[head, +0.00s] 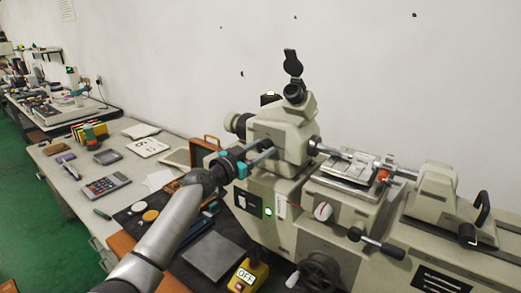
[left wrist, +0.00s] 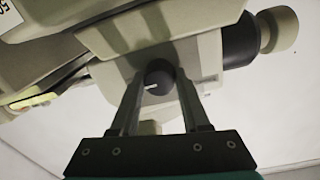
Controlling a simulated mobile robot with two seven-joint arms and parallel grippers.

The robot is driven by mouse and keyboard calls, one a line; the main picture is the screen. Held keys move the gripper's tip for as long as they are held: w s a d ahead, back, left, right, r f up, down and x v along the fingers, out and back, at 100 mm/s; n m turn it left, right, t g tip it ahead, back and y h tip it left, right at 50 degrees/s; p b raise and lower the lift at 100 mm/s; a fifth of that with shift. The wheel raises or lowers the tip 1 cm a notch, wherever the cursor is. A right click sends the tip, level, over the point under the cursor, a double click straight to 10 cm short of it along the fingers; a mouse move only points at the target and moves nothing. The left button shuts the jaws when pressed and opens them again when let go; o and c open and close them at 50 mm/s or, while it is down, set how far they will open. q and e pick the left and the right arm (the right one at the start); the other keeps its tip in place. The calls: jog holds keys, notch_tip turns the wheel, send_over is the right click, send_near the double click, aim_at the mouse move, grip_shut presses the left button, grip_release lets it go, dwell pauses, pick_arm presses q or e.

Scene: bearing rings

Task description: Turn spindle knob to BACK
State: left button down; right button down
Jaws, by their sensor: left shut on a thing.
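The machine (head: 285,143) stands against the wall in the head view. In the left wrist view a dark round knob (left wrist: 158,80), which I take for the spindle knob, sits on the machine's pale housing. A short white mark on it points to the left of that picture. My left gripper (head: 266,150) reaches the front of the machine's head. It also shows in the left wrist view (left wrist: 161,78), with its two fingers shut on the knob's sides. The knob cannot be made out in the head view. My right gripper is not in view.
A yellow OFF box (head: 249,274) is below. A calculator (head: 106,187) and papers lie on the table at left.

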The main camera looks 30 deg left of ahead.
pick_arm(q)
jog(key=shift+n, duration=0.3)
jog(key=n+b, duration=0.1)
jog(key=n, duration=0.7)
jog(key=n+p, duration=0.1)
jog(key=n, duration=0.3)
jog(key=shift+d+n, duration=0.1)
jog(key=shift+n, duration=0.2)
jog(key=n+p, duration=0.1)
jog(key=n, duration=0.4)
jog(key=shift+p, duration=0.35)
jog(key=shift+f+y, duration=0.1)
jog(key=shift+y, duration=0.2)
jog(key=shift+c, duration=2.2)
grip_release()
jog(key=shift+o, duration=0.3)
